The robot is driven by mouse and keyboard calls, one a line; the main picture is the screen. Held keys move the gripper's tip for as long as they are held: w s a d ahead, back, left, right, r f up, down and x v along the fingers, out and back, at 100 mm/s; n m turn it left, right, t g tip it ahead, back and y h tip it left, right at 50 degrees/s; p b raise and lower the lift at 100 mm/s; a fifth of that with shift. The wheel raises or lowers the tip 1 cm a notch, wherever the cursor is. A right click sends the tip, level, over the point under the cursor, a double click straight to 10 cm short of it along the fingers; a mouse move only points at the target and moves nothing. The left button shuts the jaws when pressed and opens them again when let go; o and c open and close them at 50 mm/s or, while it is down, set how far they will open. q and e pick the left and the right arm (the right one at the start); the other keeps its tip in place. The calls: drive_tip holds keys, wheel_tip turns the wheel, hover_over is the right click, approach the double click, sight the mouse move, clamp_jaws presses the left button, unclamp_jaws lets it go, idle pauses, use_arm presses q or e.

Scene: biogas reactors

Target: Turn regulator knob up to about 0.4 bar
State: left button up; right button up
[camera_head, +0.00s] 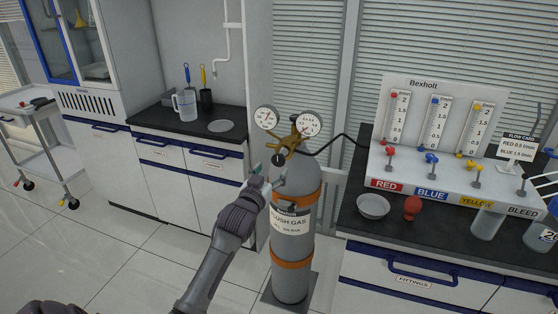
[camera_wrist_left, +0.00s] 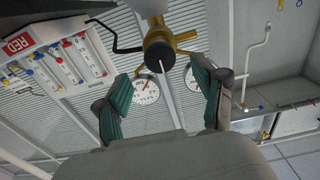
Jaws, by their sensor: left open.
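The regulator knob (camera_head: 277,159) is black and sits low on the front of the brass regulator (camera_head: 292,140), on top of the grey flush gas cylinder (camera_head: 290,240). In the left wrist view the knob (camera_wrist_left: 158,52) carries a white pointer line. Two round white gauges, left (camera_head: 265,118) and right (camera_head: 307,124), flank the regulator; their readings are too small to tell. My left gripper (camera_head: 268,175) is open just below and in front of the knob. In the left wrist view the knob shows beyond the spread green-padded fingers (camera_wrist_left: 163,90), apart from them. My right gripper is not seen.
A dark bench at right holds a flow-meter panel (camera_head: 435,185), a white bowl (camera_head: 373,206) and a red bulb (camera_head: 412,208). A black hose (camera_head: 335,143) leaves the regulator to the right. A left-hand counter holds a jug (camera_head: 186,105). Floor left of the cylinder is clear.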

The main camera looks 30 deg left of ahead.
sight(278, 161)
use_arm(q)
drive_tip(key=x, duration=0.6)
drive_tip(key=shift+w, duration=0.25)
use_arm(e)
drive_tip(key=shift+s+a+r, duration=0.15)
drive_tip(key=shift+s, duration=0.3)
use_arm(q)
drive_tip(key=c, duration=1.1)
drive_tip(key=shift+c, duration=0.3)
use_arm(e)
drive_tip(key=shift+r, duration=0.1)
